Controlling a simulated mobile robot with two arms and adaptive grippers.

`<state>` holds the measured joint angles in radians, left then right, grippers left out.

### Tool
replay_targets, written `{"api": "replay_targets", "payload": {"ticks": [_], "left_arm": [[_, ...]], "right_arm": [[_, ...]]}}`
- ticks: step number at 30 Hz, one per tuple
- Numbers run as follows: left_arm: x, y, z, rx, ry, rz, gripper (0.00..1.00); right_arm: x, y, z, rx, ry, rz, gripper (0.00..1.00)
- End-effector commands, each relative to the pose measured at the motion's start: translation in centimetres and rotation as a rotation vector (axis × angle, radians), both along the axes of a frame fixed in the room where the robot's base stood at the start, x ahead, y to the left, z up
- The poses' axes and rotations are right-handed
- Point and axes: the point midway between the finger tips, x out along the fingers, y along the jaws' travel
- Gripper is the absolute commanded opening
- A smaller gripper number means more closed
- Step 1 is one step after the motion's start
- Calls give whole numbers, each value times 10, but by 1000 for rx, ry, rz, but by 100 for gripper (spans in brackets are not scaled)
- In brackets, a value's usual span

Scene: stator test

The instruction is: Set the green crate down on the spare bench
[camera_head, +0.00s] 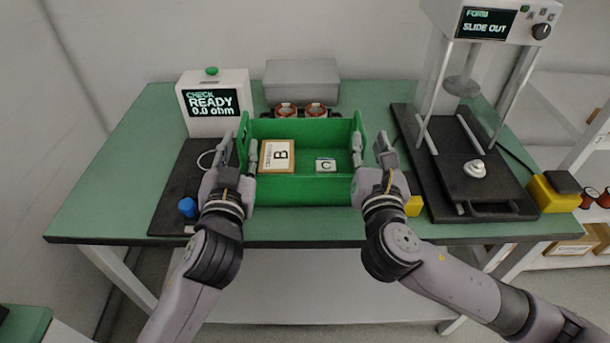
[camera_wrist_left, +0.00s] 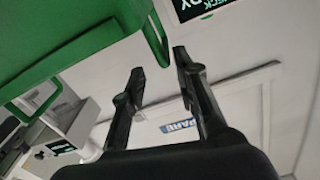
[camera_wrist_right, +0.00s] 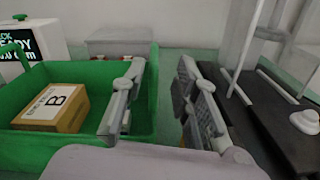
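The green crate (camera_head: 300,190) stands on the green-topped bench (camera_head: 110,190), with a box marked B (camera_head: 277,156) and a smaller box marked C (camera_head: 326,165) inside. My left gripper (camera_head: 241,142) is open at the crate's left wall, one finger on each side. In the left wrist view its fingers (camera_wrist_left: 159,61) are apart, with the crate's handle loop (camera_wrist_left: 155,35) just beyond them. My right gripper (camera_head: 370,138) is open at the right wall; the right wrist view shows a wide gap between its fingers (camera_wrist_right: 155,80). A SPARE sign (camera_wrist_left: 180,126) shows in the left wrist view.
A tester reading READY (camera_head: 213,103) stands behind left of the crate. A grey case (camera_head: 302,75) and two copper-coloured rings (camera_head: 286,109) are behind it. A press (camera_head: 475,175) stands close on the right. A green surface corner (camera_head: 22,325) shows at lower left.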

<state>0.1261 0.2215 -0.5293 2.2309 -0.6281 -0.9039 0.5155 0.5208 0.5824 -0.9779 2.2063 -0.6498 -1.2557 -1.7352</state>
Motion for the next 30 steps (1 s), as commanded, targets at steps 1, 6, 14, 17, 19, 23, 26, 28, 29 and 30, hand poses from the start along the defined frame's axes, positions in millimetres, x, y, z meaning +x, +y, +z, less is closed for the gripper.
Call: {"api": "replay_targets", "payload": {"ticks": [1,6,14,17,19,23,26,28,29,30], "left_arm": [[0,0,0,0,0,0,28],[0,0,0,0,0,0,28],[0,0,0,0,0,0,28],[0,0,0,0,0,0,28],[0,0,0,0,0,0,28],[0,0,0,0,0,0,28],[0,0,0,0,0,0,28],[0,0,0,0,0,-1,28],[0,0,0,0,0,-1,28],[0,0,0,0,0,-1,28]], "right_arm": [[-11,0,-1,0,2,1,28],[-37,1,-1,0,3,1,28],[-48,0,0,-1,0,-2,28],[-48,0,0,-1,0,-2,28],[-48,0,0,-1,0,-2,28],[-48,0,0,-1,0,-2,28],[-48,0,0,-1,0,-2,28],[-48,0,0,0,0,-2,28],[-48,0,0,-1,0,-2,28],[-48,0,0,-1,0,-2,28]]}}
